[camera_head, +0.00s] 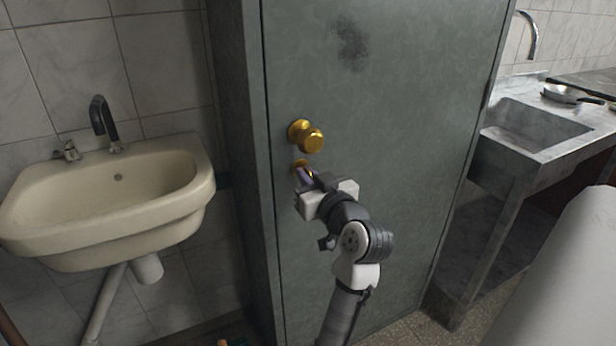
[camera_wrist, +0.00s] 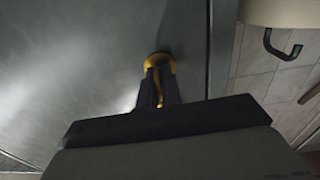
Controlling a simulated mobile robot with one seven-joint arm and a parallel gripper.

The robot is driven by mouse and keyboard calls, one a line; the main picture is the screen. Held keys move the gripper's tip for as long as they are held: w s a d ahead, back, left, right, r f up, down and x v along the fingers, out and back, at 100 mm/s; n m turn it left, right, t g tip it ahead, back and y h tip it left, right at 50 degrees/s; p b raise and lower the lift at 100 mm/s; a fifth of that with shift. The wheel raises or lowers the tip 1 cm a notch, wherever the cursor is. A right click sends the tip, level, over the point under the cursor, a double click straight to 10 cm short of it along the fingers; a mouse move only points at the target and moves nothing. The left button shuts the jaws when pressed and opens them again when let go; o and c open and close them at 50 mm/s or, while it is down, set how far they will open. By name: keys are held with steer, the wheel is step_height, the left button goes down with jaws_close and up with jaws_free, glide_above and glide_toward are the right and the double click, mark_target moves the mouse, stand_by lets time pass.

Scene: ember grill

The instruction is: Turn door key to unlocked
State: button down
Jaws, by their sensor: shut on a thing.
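The grey-green door (camera_head: 390,110) is shut in its frame. A round gold knob (camera_head: 311,139) sits near its left edge. Just below the knob is the gold lock (camera_head: 299,164), which also shows as a gold disc in the wrist view (camera_wrist: 156,59). My gripper (camera_head: 304,177) is at the lock, with its fingers pointing at the door. In the wrist view my gripper (camera_wrist: 159,76) is shut on the door key (camera_wrist: 160,92), a thin gold strip between the two dark fingers. The fingers hide most of the key, so I cannot tell its turn angle.
A cream washbasin (camera_head: 110,195) with a dark tap (camera_head: 104,122) is on the wall left of the door. A grey stone sink counter (camera_head: 540,130) with a pan (camera_head: 566,93) stands at the right. A pale rounded object (camera_head: 565,275) fills the lower right.

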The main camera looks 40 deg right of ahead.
steer(key=c, duration=1.6)
jaws_free()
steer(key=b+v, duration=0.1)
steer(key=v, duration=1.2)
steer(key=shift+s+b, duration=0.4)
